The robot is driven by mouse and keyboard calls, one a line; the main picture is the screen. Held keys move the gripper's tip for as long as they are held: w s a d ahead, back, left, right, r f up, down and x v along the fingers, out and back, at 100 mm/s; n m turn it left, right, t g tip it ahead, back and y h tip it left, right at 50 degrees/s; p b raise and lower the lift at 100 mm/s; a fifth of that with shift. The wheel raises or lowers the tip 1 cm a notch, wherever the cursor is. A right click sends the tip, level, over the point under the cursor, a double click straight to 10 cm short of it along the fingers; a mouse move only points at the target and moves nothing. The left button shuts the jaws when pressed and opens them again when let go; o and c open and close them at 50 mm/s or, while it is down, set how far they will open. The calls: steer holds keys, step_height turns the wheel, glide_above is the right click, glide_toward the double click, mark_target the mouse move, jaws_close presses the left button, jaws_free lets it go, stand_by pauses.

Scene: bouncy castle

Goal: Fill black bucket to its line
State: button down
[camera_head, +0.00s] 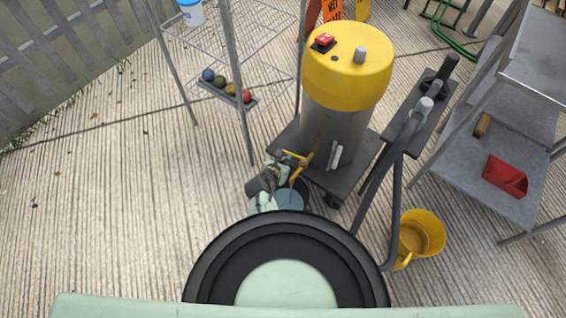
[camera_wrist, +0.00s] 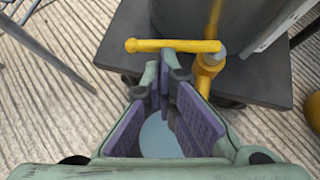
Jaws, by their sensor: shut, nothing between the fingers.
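The yellow tap (camera_wrist: 207,68) sticks out from the foot of a grey drum with a yellow top (camera_head: 345,75). Its yellow lever (camera_wrist: 172,45) lies crosswise, pointing left in the wrist view. My gripper (camera_head: 284,160) is shut and empty, its tips (camera_wrist: 167,66) close to the lever. Whether they touch it cannot be told.
A yellow bucket (camera_head: 422,232) stands right of the drum's wheeled base (camera_head: 350,178). A wire rack (camera_head: 240,100) with colored balls is behind left. A metal shelf table (camera_head: 480,190) holding a red scoop (camera_head: 506,176) is at right. The ground at left is clear.

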stand_by(0.3)
steer(key=shift+w+m+g+h, duration=0.3)
steer(key=shift+w+m+h, duration=0.45)
steer(key=shift+w, duration=0.2)
steer(key=shift+a, duration=0.1)
